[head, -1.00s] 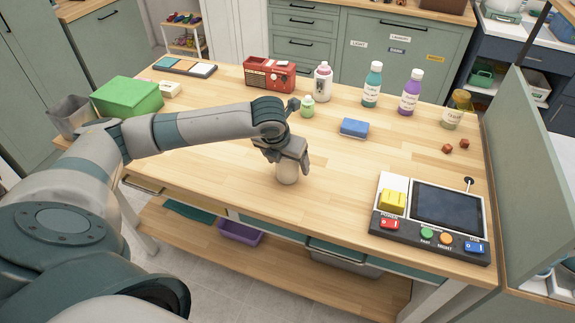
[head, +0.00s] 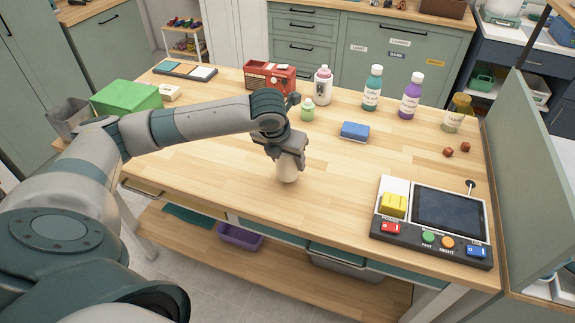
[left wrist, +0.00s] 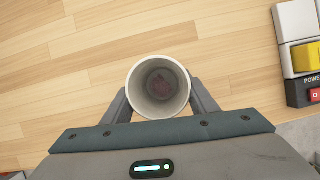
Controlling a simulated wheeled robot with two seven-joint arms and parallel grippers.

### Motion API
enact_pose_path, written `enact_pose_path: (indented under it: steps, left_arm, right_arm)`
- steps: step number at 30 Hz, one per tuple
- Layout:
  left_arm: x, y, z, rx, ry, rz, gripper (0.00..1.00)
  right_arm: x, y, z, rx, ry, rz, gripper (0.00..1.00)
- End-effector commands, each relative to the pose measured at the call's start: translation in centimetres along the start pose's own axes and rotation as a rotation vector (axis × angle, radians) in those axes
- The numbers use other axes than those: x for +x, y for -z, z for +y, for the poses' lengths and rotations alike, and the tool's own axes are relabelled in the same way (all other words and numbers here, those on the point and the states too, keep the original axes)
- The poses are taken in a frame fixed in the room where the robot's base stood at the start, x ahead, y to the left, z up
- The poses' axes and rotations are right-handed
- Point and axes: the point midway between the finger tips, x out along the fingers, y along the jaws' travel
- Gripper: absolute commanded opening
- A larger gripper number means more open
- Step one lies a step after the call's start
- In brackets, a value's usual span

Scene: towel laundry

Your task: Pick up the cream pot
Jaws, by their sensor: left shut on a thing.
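The cream pot (head: 287,171) stands near the front middle of the wooden table in the head view, partly covered by my gripper. In the left wrist view the cream pot (left wrist: 159,86) shows from above as a round, open cup with something dark reddish at the bottom. My left gripper (head: 287,160) points down over the pot. Its two fingers lie on either side of the pot and are shut on it. Whether the pot's base touches the table is hard to tell. My right gripper is not in view.
A control panel (head: 447,205) with a screen and coloured buttons is to the right. A green box (head: 127,97) is at the left. The table around the pot is clear.

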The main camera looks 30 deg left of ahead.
Motion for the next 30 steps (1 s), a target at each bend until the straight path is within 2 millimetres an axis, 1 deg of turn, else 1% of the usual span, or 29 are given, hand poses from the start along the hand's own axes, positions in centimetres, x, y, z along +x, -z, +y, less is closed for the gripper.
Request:
enact_pose_path:
  steps: [5,11,14,21,25,30]
  left_arm:
    - [-1.6,-0.8,0.0,0.0,0.0,-0.004,0.28]
    - [-2.7,-1.3,-2.4,0.002,0.003,-0.003,0.28]
    - [-3.5,-1.7,-4.0,0.002,0.005,-0.003,0.28]
    - [-6.0,-2.8,-8.5,0.003,0.004,-0.004,0.28]
    - [-7.0,-3.2,-10.2,0.002,0.002,-0.002,0.28]
    - [-7.7,-3.5,-11.4,0.001,0.0,-0.001,0.28]
  right_arm:
    - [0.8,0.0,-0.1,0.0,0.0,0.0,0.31]
    - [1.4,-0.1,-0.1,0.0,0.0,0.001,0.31]
    - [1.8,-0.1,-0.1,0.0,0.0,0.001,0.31]
    - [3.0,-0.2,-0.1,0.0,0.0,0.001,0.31]
    - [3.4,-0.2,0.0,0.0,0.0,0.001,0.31]
    - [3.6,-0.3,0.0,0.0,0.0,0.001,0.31]
